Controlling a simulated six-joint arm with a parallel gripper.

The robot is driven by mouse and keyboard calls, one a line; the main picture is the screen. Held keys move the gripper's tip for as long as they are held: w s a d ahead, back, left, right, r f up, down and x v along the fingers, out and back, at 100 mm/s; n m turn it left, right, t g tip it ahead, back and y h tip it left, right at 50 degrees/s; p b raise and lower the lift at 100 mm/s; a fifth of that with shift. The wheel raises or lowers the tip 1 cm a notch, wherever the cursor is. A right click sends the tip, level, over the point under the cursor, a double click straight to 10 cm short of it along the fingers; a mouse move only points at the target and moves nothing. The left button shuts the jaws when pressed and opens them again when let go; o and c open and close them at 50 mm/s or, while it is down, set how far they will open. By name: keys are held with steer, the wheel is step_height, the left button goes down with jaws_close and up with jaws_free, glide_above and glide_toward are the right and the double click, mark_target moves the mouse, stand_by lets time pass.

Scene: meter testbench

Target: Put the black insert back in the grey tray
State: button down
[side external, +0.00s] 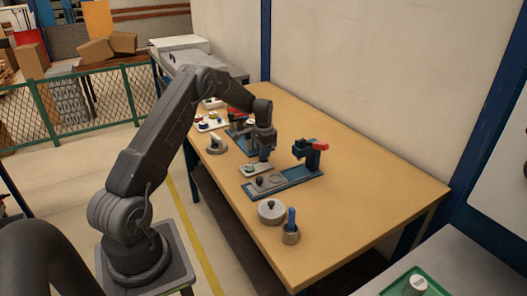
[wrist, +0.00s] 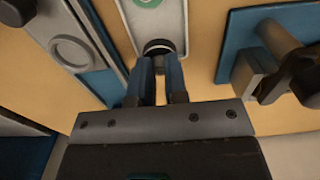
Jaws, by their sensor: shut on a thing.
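My gripper (side external: 264,158) is low over the grey tray (side external: 246,171) in the side view. In the wrist view its two blue-tipped fingers (wrist: 160,62) are shut on the black insert (wrist: 158,45), a small dark round piece with a lighter rim. The insert is at the near end of the pale grey tray, which shows in the wrist view (wrist: 124,22) with a green round piece farther along it. I cannot tell whether the insert touches the tray or is just above it. The fingers hide part of the insert.
A blue fixture (side external: 298,181) with a red-handled clamp (side external: 318,146) stands beside the tray. A round lidded pot (side external: 271,211) and a cup with a blue-handled tool (side external: 291,234) are nearer the front. Another blue fixture (side external: 238,134) is behind. The table's right side is clear.

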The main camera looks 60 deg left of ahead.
steer(key=shift+f, duration=1.15)
stand_by(0.7)
steer(key=c, duration=0.8)
jaws_free()
steer(key=shift+r, duration=3.5)
